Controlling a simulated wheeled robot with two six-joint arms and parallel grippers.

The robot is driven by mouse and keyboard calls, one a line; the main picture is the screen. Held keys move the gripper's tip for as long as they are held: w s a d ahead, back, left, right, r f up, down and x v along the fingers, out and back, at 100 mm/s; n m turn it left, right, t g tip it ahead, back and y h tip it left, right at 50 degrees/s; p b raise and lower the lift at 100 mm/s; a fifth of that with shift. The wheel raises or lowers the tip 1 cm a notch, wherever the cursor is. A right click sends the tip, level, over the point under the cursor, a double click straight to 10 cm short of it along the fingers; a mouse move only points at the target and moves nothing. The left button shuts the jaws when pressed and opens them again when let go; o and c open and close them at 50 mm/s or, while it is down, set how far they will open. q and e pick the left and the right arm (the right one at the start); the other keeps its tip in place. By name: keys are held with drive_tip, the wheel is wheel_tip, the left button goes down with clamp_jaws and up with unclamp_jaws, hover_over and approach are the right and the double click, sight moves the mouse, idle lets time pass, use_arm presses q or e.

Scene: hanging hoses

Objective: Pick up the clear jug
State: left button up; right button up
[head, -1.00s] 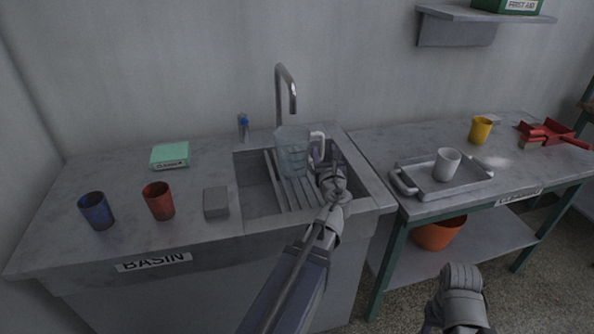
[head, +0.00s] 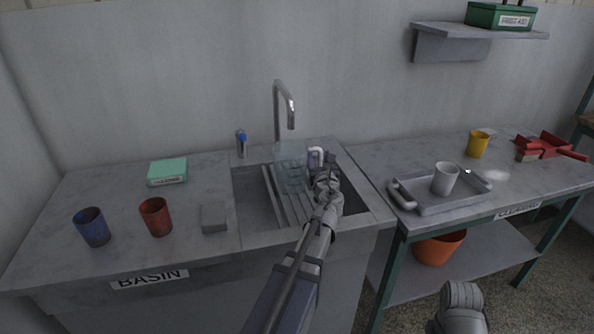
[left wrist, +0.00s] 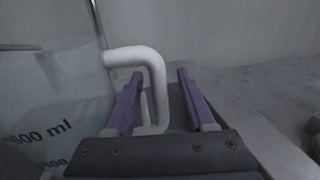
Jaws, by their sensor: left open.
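The clear jug (head: 289,166) stands upright on the slatted rack in the sink basin, under the tap. Its white handle (head: 317,153) is on its right side. In the left wrist view the jug's wall (left wrist: 50,100) with dark volume marks fills the left, and the white handle (left wrist: 154,75) reaches toward the fingers. My left gripper (head: 322,165) is at the handle; its purple fingers (left wrist: 160,88) are open, with the handle's upright part showing between or just beyond them. I cannot tell if they touch it. My right arm shows at the bottom right; its fingers are not visible.
The tap (head: 283,105) arches above the jug. A blue cup (head: 93,227), a red cup (head: 156,217), a grey block (head: 214,217) and a green box (head: 167,172) sit left of the basin.

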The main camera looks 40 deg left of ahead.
use_arm(q)
drive_tip(key=shift+x, duration=0.9)
clamp_jaws()
idle(0.7)
